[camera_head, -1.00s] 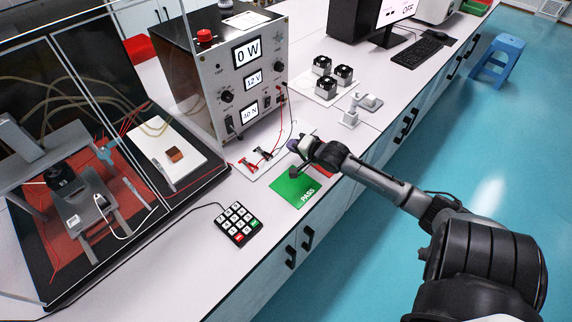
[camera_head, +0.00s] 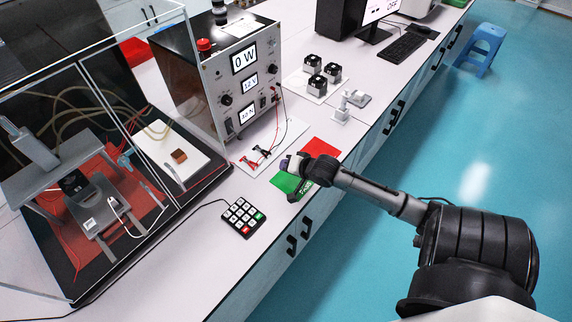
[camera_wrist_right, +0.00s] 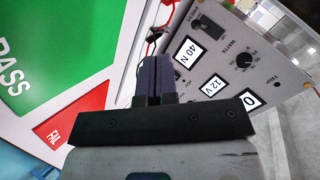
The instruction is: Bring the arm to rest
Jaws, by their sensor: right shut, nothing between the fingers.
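My right arm reaches in from the lower right in the head view. Its gripper (camera_head: 285,164) is over the green PASS mat (camera_head: 287,182), near the bench's front edge. In the right wrist view its purple fingers (camera_wrist_right: 154,80) are together with nothing between them. They point toward the power unit (camera_wrist_right: 235,60), with red and black leads just beyond the fingertips. The PASS mat (camera_wrist_right: 50,45) and the red FAIL mat (camera_wrist_right: 75,115) lie to the left there. My arm hides part of the PASS mat in the head view. My left gripper is not in view.
A keypad (camera_head: 243,216) lies on the bench. The glass-walled tester (camera_head: 140,190) stands at the left, and the power unit (camera_head: 215,105) behind the mats. Black-and-silver blocks (camera_head: 315,85) and a small grey fixture (camera_head: 341,114) lie beyond the red mat (camera_head: 322,147). Floor is open at right.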

